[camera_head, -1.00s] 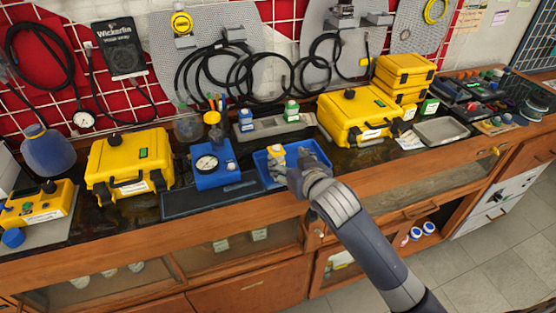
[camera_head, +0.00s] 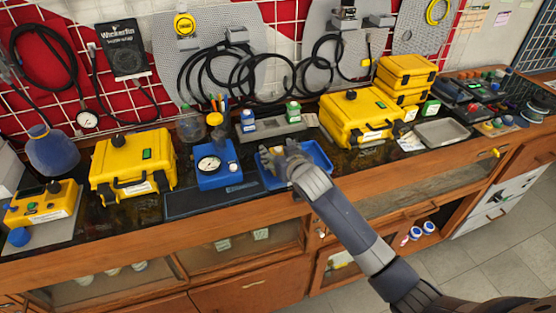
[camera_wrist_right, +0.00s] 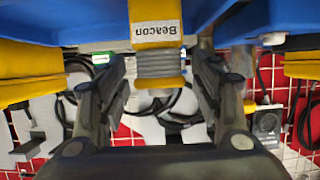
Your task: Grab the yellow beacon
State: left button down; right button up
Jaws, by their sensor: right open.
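The yellow beacon (camera_wrist_right: 156,12) has a white "Beacon" label and a grey ribbed band. In the right wrist view it lies between the two fingers of my right gripper (camera_wrist_right: 160,66), with a gap showing on both sides. In the head view my right gripper (camera_head: 286,152) is open over the blue tray (camera_head: 318,153) and covers most of the beacon. My left gripper is not in view.
Left of the tray stands a blue gauge unit (camera_head: 215,165). Behind it is a grey holder (camera_head: 262,133) with small bottles. A yellow case (camera_head: 360,116) is to the right and another yellow case (camera_head: 132,165) is to the left. The dark mat (camera_head: 205,202) is bare.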

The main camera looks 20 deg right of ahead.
jog(key=shift+w, duration=0.1)
jog(key=c, duration=1.2)
jog(key=shift+r, duration=0.1)
